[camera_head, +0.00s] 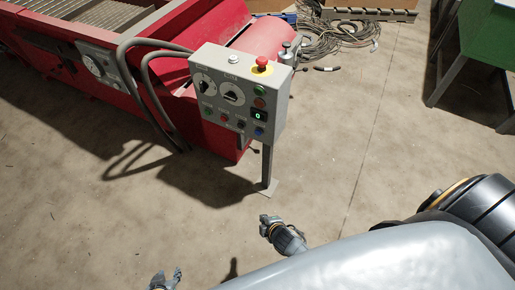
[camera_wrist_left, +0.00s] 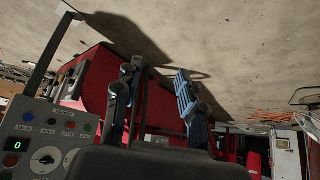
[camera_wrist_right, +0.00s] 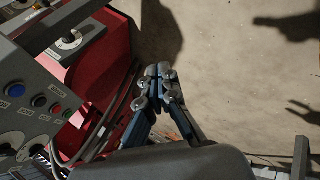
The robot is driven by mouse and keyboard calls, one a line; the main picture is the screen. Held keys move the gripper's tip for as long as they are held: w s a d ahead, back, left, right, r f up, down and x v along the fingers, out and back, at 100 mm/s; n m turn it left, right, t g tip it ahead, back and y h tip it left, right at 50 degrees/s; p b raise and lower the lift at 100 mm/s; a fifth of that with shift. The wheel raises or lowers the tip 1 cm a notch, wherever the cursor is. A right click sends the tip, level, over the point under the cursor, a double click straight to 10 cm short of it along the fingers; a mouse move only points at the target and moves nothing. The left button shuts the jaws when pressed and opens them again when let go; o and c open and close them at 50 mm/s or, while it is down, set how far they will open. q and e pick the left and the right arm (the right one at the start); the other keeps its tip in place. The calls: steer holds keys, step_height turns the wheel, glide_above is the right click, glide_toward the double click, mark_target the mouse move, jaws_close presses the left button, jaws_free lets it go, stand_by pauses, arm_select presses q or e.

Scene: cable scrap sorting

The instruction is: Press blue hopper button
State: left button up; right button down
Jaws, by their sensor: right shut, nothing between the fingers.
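The blue button (camera_head: 259,131) sits at the lower right of the grey control panel (camera_head: 222,62) in the head view. It also shows in the left wrist view (camera_wrist_left: 28,117) and the right wrist view (camera_wrist_right: 29,89). My right gripper (camera_head: 265,218) is below the panel, near the post's foot in the picture, apart from the button. Its fingertips meet in the right wrist view (camera_wrist_right: 158,70), with nothing between them. My left gripper (camera_head: 168,273) is at the bottom edge of the head view. Its fingers are spread and empty in the left wrist view (camera_wrist_left: 157,82).
The panel stands on a grey post (camera_head: 267,166) beside a red machine (camera_head: 215,28). Grey hoses (camera_head: 150,75) loop from the panel to the machine. A cable pile (camera_head: 335,35) lies behind it, and a green table (camera_head: 490,40) stands at right. The floor in front is clear.

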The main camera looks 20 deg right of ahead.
arm_select(q)
steer(key=w+d+r+t+b, duration=0.25)
steer(key=w+r+b, duration=0.35)
steer(key=w+b, duration=0.3)
arm_select(e)
steer(key=w+r+n+t, duration=0.35)
steer(key=w+n, duration=0.25)
steer(key=w, duration=0.7)
arm_select(q)
step_height(320, 180, up, 11)
steer(key=s+t+h+b, duration=0.1)
steer(key=t+b, duration=0.3)
steer(key=b, duration=0.5)
steer(key=shift+r+h, duration=0.2)
steer(key=shift+h, duration=0.1)
arm_select(e)
steer(key=w+r+n+t+h, duration=0.2)
steer(key=w+r+n+t, duration=0.3)
steer(key=w+r+n, duration=0.1)
step_height(320, 180, up, 3)
steer(key=shift+w+d+f+n, duration=0.2)
steer(key=shift+w+d+n, duration=0.25)
steer(key=shift+w, duration=0.15)
arm_select(q)
steer(key=shift+t, duration=0.25)
